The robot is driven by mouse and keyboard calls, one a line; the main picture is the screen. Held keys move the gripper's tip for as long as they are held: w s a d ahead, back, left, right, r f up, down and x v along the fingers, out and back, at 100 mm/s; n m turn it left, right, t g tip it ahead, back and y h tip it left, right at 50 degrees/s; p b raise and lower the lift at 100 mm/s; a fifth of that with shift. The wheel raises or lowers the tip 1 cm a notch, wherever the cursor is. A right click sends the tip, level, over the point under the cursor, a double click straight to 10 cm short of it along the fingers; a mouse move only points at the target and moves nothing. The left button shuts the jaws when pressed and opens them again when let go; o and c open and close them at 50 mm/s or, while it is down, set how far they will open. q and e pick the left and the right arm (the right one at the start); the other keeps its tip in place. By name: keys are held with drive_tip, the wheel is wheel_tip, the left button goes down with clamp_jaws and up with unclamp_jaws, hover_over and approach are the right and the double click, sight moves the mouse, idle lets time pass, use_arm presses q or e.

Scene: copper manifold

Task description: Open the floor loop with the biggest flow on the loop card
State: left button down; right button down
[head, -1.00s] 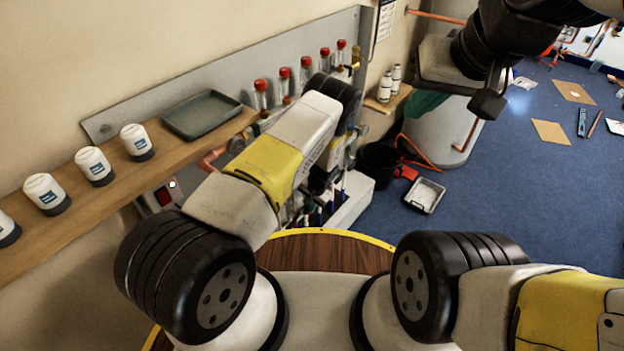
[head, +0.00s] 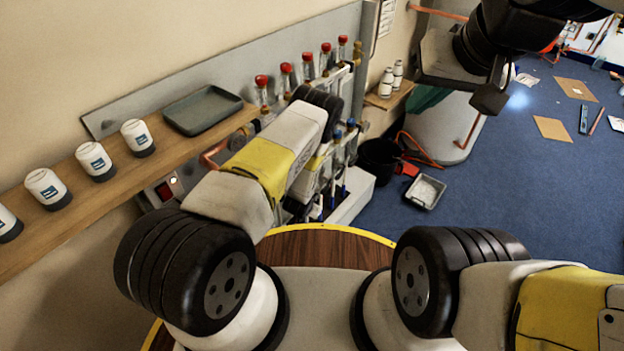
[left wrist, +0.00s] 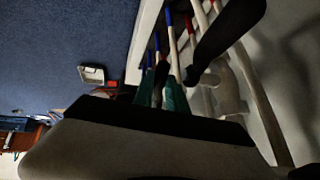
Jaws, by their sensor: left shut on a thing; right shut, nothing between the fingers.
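The manifold (head: 338,80) stands against the grey wall plate, with a row of red-capped clear flow tubes (head: 286,75) on top. Blue caps (head: 350,124) show on its lower bar beside my left wrist. My left forearm covers much of it, hiding the left gripper in the head view. In the left wrist view, a dark finger of my left gripper (left wrist: 225,40) reaches among pipes with blue and red bands (left wrist: 172,45). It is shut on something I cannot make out. My right gripper (head: 488,98) is shut and empty, at upper right. A printed card (head: 386,18), too small to read, hangs on the wall.
A wooden shelf (head: 120,182) at left bears white jars (head: 95,160) and a grey tray (head: 203,108). A white cylinder (head: 440,128), a black bucket (head: 378,160) and a small tray (head: 426,192) stand beyond the manifold.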

idle(0.5)
use_arm(q)
drive_tip(key=c, duration=1.3)
unclamp_jaws()
drive_tip(key=shift+c, duration=0.2)
drive_tip(key=v, duration=0.7)
drive_tip(key=shift+s+r, duration=0.2)
drive_tip(key=shift+s, duration=0.15)
drive_tip(key=shift+a, duration=0.1)
drive_tip(key=shift+c, duration=0.2)
